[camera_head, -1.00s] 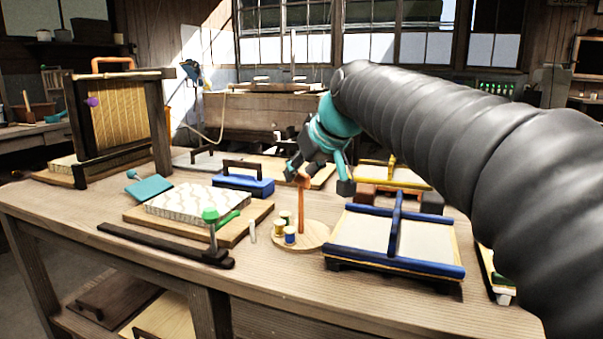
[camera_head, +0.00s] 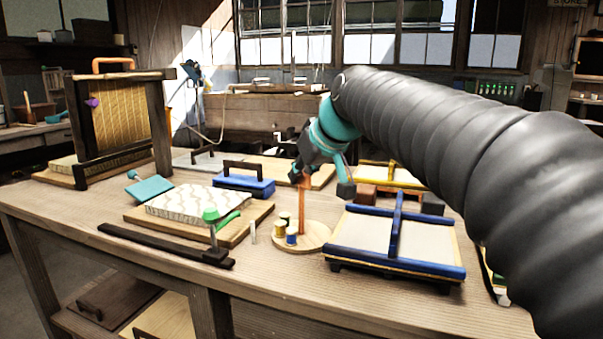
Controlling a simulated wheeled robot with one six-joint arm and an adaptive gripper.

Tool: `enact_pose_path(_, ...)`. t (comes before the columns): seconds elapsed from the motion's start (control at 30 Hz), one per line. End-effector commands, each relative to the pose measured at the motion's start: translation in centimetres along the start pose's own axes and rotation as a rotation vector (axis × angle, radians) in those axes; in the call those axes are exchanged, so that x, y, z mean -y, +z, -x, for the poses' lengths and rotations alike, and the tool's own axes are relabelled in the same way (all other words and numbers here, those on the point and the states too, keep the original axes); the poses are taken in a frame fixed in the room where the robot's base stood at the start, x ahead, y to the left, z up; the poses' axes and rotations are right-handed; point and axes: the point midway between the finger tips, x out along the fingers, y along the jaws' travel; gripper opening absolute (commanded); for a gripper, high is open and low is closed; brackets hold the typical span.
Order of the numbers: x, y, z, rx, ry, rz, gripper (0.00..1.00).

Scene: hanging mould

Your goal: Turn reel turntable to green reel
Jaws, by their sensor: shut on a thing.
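The reel turntable (camera_head: 315,238) is a round pale wooden disc near the table's front edge. An orange upright post (camera_head: 302,212) rises from it. A yellow reel (camera_head: 279,229) and a blue reel (camera_head: 291,236) stand on the disc's front left. A third reel (camera_head: 285,217), dark-topped and perhaps green, stands behind them, too small to be sure of its colour. My gripper (camera_head: 302,178), teal and black, is shut on the top of the orange post, above and behind the reels. The far side of the grip is hidden.
A blue-framed mould (camera_head: 370,237) stands close to the turntable's right. On its left are a patterned block on a board (camera_head: 252,220), a green-handled tool (camera_head: 212,216) and a dark bar (camera_head: 150,241). A blue-based handled block (camera_head: 244,187) sits behind. My arm covers the right side.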

Motion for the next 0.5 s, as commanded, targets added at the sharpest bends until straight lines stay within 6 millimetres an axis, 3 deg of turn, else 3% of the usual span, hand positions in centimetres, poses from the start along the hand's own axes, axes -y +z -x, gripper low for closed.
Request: enact_pose_path(0.5, -0.18, -0.05, -0.05, 0.0, -0.261, 0.258, 0.0)
